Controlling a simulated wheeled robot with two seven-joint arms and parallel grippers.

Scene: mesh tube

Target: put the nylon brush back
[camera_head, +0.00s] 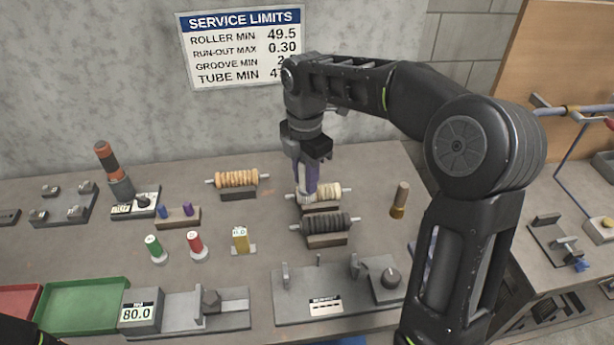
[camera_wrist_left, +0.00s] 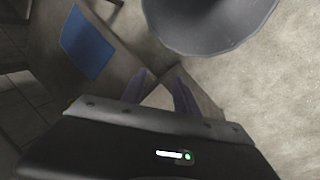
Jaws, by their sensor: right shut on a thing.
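My right gripper (camera_head: 306,186) points down over the middle of the bench, shut on what looks like the nylon brush (camera_head: 306,199). Only pale bristles show below the purple fingers; its handle is hidden by the gripper. The bristles are at the left end of a cream roller (camera_head: 328,192) on a stand; I cannot tell whether they touch it. My left gripper (camera_wrist_left: 165,95) shows in the left wrist view, fingers apart, with nothing clearly between them. A brush with a tan handle and brass-coloured end (camera_head: 399,200) stands upright to the right.
An orange-ringed roller (camera_head: 237,180) and a dark roller (camera_head: 325,224) sit on stands nearby. Red and green capped pieces (camera_head: 195,243) stand to the left. A grey fixture with a dial (camera_head: 340,290) and a green tray (camera_head: 88,305) are in front. The wall rises behind.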

